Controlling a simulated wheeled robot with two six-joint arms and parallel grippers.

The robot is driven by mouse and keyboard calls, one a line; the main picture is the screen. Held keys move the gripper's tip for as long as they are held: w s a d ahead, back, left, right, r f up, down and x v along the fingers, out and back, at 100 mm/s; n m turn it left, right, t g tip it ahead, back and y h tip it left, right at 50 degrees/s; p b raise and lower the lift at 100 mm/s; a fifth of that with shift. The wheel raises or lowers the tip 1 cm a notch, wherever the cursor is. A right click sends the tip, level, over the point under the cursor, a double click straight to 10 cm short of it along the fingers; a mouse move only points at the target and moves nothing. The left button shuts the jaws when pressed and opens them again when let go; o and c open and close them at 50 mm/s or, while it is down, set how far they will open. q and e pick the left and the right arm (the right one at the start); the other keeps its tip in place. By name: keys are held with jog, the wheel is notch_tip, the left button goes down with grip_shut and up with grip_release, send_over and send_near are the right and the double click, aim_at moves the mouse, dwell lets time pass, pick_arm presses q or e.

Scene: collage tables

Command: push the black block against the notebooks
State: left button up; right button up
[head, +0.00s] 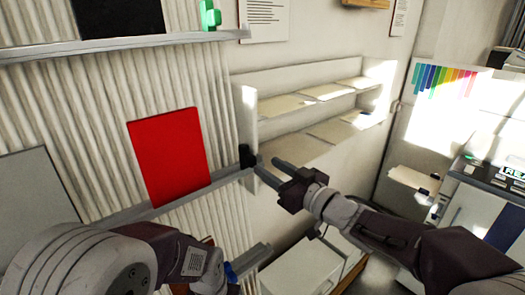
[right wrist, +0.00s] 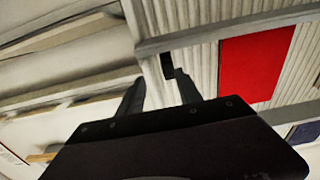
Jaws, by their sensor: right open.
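The black block (head: 247,156) stands at the right end of the middle shelf, by the end of the row of pale upright spines, which appear to be the notebooks (head: 90,115). In the right wrist view the block (right wrist: 167,66) shows just beyond my fingertips, near the pale spines (right wrist: 190,78). My right gripper (head: 265,168) is open and empty. Its fingertips are close to the block; I cannot tell whether they touch it. It also shows in the right wrist view (right wrist: 158,84).
A red panel (head: 169,155) stands in front of the spines on the middle shelf (head: 165,205). A green object (head: 210,15) sits on the upper shelf (head: 110,46). White wall shelves (head: 320,93) are behind my right gripper. A cabinet (head: 302,268) is below.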

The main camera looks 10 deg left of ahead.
aim_at(255, 162)
jog(key=shift+s+a+r, duration=0.15)
jog(key=shift+s+a, duration=0.6)
jog(key=shift+a, duration=0.2)
jog(key=w+a, duration=0.2)
jog(key=w, duration=0.1)
jog(key=shift+w+a+p, duration=0.2)
jog(key=shift+p, duration=0.2)
jog(key=x, duration=0.4)
jog(key=shift+a+p, duration=0.4)
jog(key=shift+a, duration=0.05)
pick_arm(q)
jog(key=shift+s+a+r, duration=0.1)
jog(key=shift+s+r, duration=0.05)
jog(key=shift+r, duration=0.25)
jog(key=shift+s+a+r, duration=0.1)
jog(key=shift+r, duration=0.3)
pick_arm(e)
jog(key=shift+w+d, duration=0.15)
jog(key=shift+w, duration=0.05)
jog(key=shift+c, duration=0.3)
grip_shut()
pick_arm(q)
jog(key=shift+f, duration=0.15)
pick_arm(e)
jog(key=shift+s, duration=0.1)
